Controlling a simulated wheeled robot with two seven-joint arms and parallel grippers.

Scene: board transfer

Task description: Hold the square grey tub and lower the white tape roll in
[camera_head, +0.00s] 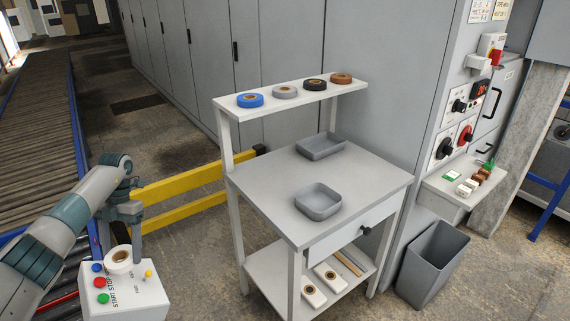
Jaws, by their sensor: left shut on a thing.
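The white tape roll (113,264), a white ring with a brown core, is at the lower left, in front of a white button box in the picture. My left gripper (135,250) points down and is shut on the roll's right side. The square grey tub (319,203) sits empty near the front of the grey table, well to the right of my left gripper. A second, wider and shallower grey tub (321,147) stands at the table's back. My right gripper is out of view, and nothing holds the tub.
The table (262,173) has clear room left of the tubs. Its raised shelf (231,106) holds blue, grey, black and brown rolls. The button box (125,295) is at lower left. A yellow rail (180,184) and a grey bin (430,265) flank the table.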

